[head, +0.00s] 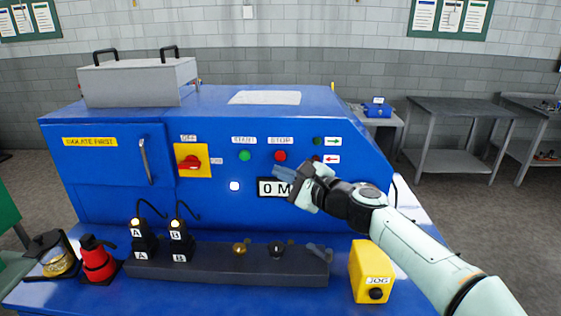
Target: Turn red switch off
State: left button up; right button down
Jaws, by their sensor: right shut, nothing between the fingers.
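The red switch (190,162) is a rotary knob on a yellow plate on the front of the blue machine (110,205). An OFF label (188,138) sits above it and another small label, apparently ON, is at its right. The knob's handle looks roughly horizontal, in line with the right label. My right gripper (281,174) is shut and empty. It is in front of the machine, right of the red switch and apart from it, covering part of the display (270,187). My left gripper is not in view.
Green START (245,155) and red STOP (280,156) buttons lie right of the switch. A door handle (148,160) sticks out at its left. Below are the dark block with plugs (225,262), a yellow JOG box (371,268) and a red bottle-like object (97,260).

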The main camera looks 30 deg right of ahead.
aim_at(191, 162)
jog(key=k, duration=1)
